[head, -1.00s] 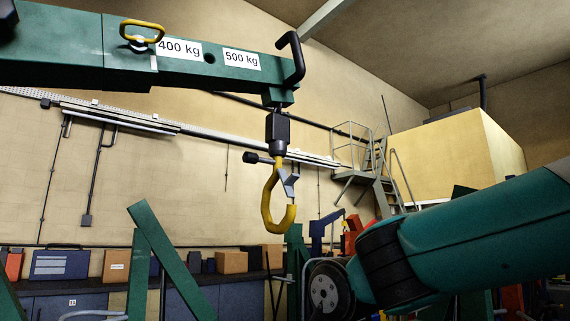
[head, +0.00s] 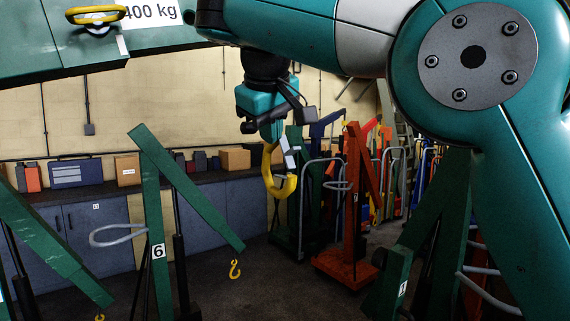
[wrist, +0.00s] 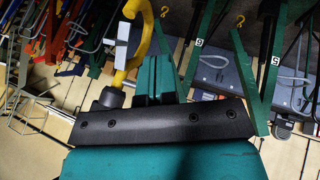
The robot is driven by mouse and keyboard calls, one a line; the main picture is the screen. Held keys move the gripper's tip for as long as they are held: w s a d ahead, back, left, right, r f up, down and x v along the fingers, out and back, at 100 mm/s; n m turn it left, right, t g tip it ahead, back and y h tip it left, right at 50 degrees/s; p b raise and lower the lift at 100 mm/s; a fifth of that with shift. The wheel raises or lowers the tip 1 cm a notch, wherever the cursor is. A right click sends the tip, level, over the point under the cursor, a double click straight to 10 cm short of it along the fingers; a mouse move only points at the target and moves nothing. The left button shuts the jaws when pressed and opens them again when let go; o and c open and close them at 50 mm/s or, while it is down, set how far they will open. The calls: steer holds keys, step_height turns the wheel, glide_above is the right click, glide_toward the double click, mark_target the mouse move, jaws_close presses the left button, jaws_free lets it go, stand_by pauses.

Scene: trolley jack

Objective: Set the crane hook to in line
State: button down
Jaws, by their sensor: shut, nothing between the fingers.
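The yellow crane hook (head: 283,188) with its pale grey latch hangs near the middle of the head view, opening toward the right. Its upper part is hidden behind my gripper (head: 268,130). In the wrist view the hook (wrist: 144,40) and its latch stand beside my gripper (wrist: 158,68), with a black knob (wrist: 112,97) at the hook's shank. My fingers are together, with nothing between them. They are right by the hook's upper part; I cannot tell whether they touch it. The green crane boom (head: 50,45) is at the top left, its tip hidden by my arm.
Green crane frames stand at left (head: 150,210) and right, and a red one (head: 352,215) stands behind the hook. Cabinets (head: 90,230) line the back wall. Open floor shows below the hook.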

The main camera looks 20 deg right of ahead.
steer(key=b, duration=0.3)
glide_toward(286, 186)
step_height(286, 186, down, 3)
steer(key=a, duration=0.2)
steer(key=shift+w+d+f+p, duration=0.15)
steer(key=shift+w+d+f, duration=0.05)
steer(key=shift+w+d, duration=0.5)
steer(key=shift+w+d+f+p, duration=0.15)
steer(key=shift+w+d+f, duration=0.1)
steer(key=shift+w+d, duration=0.45)
steer(key=shift+s+d, duration=0.1)
steer(key=shift+s, duration=0.05)
